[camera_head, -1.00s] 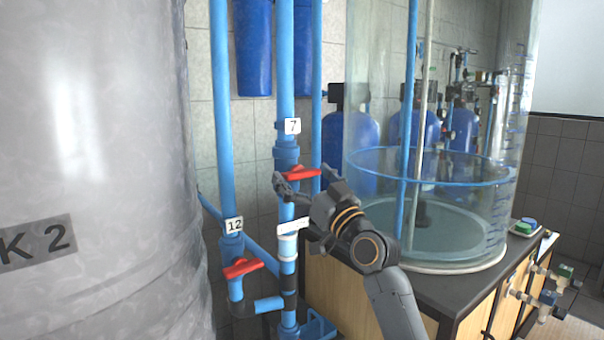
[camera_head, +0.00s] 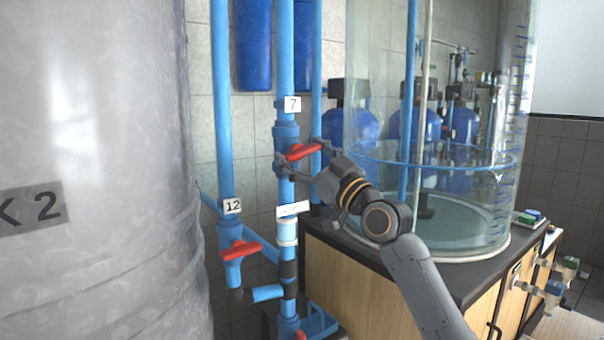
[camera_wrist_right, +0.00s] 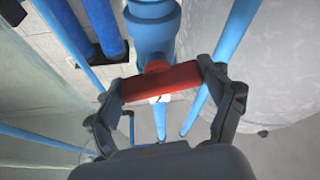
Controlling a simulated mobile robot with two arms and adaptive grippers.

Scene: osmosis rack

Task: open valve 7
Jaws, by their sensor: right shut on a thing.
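Valve 7 is on the blue vertical pipe (camera_head: 286,60) under the white tag "7" (camera_head: 293,104) in the head view. Its red handle (camera_head: 304,151) lies across the pipe, tilted up to the right. My right gripper (camera_head: 300,160) is at the handle. In the right wrist view, my right gripper (camera_wrist_right: 168,88) has its two fingers shut on the ends of the red handle (camera_wrist_right: 162,82), below the blue valve body (camera_wrist_right: 153,35). My left gripper is out of view.
A second red-handled valve (camera_head: 240,250) with tag "12" (camera_head: 232,206) is at lower left. A large grey tank (camera_head: 95,120) fills the left. A clear cylindrical tank (camera_head: 475,205) stands on the dark-topped cabinet (camera_head: 350,290) at right. A blank-looking white label (camera_head: 292,209) is below valve 7.

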